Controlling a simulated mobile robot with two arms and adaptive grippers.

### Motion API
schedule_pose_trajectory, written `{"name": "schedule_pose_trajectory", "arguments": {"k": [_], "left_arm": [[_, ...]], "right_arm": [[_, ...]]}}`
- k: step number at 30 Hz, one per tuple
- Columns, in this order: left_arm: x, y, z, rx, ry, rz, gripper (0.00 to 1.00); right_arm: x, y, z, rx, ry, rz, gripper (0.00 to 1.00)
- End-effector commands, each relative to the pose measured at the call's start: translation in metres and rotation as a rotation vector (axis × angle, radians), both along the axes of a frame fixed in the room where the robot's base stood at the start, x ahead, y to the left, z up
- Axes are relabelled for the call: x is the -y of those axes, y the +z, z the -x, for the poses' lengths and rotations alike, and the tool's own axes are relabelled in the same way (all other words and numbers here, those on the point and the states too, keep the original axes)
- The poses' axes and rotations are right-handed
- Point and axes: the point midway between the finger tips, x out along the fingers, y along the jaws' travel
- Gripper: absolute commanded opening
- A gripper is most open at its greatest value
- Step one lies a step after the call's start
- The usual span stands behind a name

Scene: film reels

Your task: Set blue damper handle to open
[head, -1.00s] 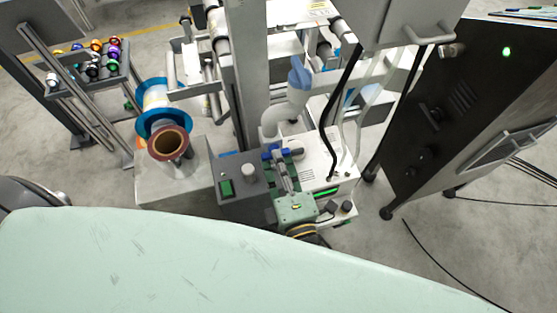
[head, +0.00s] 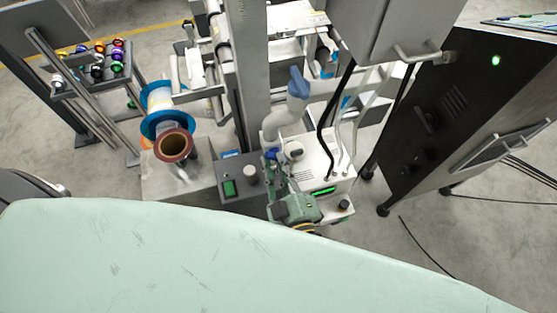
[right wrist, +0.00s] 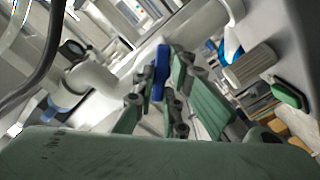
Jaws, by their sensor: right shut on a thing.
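The blue damper handle (head: 271,155) is at the base of a grey elbow pipe (head: 291,108) on the white-topped machine, in the middle of the head view. My right gripper (head: 275,168) covers part of it. In the right wrist view the blue handle (right wrist: 161,58) stands between the green fingers of my right gripper (right wrist: 160,85), which are shut on it. Most of its lower part is hidden by the fingers, and I cannot tell its exact angle. My left gripper is not in view.
A grey control box with a green button (head: 229,188) and a knob stands left of the gripper. A blue-flanged reel (head: 167,123) stands farther left. Black hoses (head: 328,125) rise on the right. A dark cabinet (head: 450,110) stands at the far right.

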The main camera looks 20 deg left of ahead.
Motion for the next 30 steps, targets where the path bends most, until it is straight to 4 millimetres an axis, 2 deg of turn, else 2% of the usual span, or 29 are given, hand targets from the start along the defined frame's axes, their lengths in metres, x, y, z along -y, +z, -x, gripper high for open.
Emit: {"name": "schedule_pose_trajectory", "arguments": {"k": [6,18,30], "left_arm": [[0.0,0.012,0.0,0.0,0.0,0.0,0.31],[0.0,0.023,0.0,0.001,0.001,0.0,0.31],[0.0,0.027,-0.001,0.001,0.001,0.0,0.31]], "right_arm": [[0.0,0.001,0.0,-0.116,0.001,-0.166,0.0],[0.0,-0.001,0.0,-0.307,0.0,-0.448,0.0],[0.0,-0.002,0.001,-0.409,-0.001,-0.598,0.0]]}}
